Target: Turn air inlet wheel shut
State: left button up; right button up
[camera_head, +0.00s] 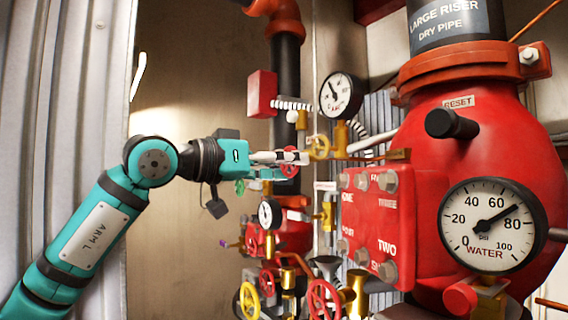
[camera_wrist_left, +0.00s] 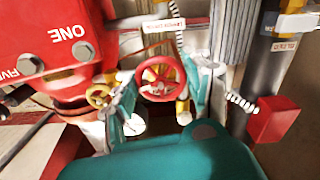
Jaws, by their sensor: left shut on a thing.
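A small red handwheel (camera_wrist_left: 162,92) sits between the two fingers of my left gripper (camera_wrist_left: 163,88) in the left wrist view. The fingers are closed in on its rim from both sides. In the head view my left gripper (camera_head: 290,163) reaches in from the left, and the red wheel (camera_head: 289,171) shows only partly behind its fingers. A white label (camera_wrist_left: 163,25) is just above the wheel in the wrist view; its text is too blurred to read surely. My right gripper is in neither view.
A red flanged block (camera_head: 378,228) and the large red riser body (camera_head: 520,150) stand to the right. Several more wheels and valves crowd below, including a red wheel (camera_head: 324,300).

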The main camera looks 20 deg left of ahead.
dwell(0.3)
pick_arm(q)
jog(key=o, duration=1.2)
jog(key=shift+w, duration=0.1)
jog(key=v, duration=1.2)
